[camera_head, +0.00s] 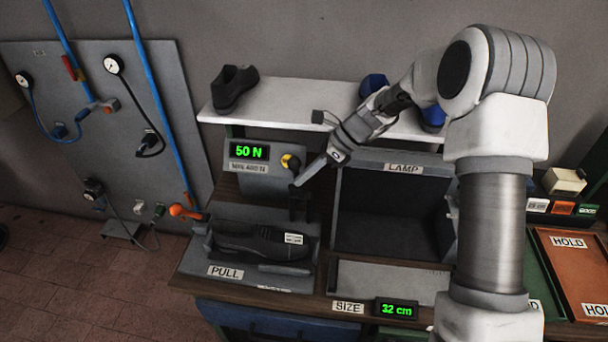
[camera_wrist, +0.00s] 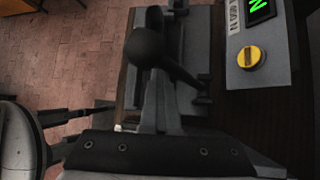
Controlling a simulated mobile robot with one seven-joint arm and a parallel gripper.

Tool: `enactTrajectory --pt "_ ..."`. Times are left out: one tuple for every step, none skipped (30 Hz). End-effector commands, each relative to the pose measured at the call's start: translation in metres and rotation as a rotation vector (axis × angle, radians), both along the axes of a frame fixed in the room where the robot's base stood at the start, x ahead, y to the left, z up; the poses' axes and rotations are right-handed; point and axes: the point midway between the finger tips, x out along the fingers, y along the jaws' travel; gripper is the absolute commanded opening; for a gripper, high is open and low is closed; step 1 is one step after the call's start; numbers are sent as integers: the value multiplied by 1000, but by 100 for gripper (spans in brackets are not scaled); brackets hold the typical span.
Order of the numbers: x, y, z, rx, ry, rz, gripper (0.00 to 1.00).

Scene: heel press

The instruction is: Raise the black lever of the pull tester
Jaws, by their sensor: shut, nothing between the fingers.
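The pull tester is a grey fixture (camera_head: 222,258) labelled PULL on the bench, with a dark shoe (camera_head: 255,240) lying in it. Its black lever (camera_head: 299,203) stands at the tester's back right, below the yellow knob. In the wrist view, the black lever (camera_wrist: 180,72) shows as a dark arm with a round ball end (camera_wrist: 148,47). My gripper (camera_head: 300,183) is shut and empty, its tips pointing down-left just above the lever in the head view. In the wrist view my gripper (camera_wrist: 157,88) is right beside the lever and partly overlaps it; I cannot tell whether they touch.
A box with a 50 N display (camera_head: 249,151) and a yellow knob (camera_head: 290,161) stands behind the tester. The open LAMP box (camera_head: 392,215) is to the right. A white shelf (camera_head: 290,98) with a black shoe (camera_head: 234,88) is above. An orange handle (camera_head: 185,211) sits at left.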

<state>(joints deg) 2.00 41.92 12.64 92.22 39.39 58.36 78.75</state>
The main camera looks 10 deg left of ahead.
Motion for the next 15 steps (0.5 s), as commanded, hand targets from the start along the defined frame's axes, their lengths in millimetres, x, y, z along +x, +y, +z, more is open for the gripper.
enactTrajectory --pt "15 0 13 9 -41 -27 0" --pt "15 -1 13 9 -41 -27 0" --pt "15 -1 13 9 -41 -27 0" --pt "15 -1 13 9 -41 -27 0" --pt "15 -1 13 9 -41 -27 0" --pt "15 -1 13 9 -41 -27 0" --pt "15 -1 13 9 -41 -27 0" --pt "15 -1 13 8 -40 -28 0" --pt "15 -1 13 8 -40 -28 0" --pt "15 -1 13 8 -40 -28 0" --pt "16 -2 14 8 -41 -29 0" --pt "16 -3 15 8 -41 -29 0" --pt "16 -5 17 8 -42 -29 0" --pt "17 -7 19 8 -42 -31 0" --pt "18 -11 22 8 -41 -30 0"
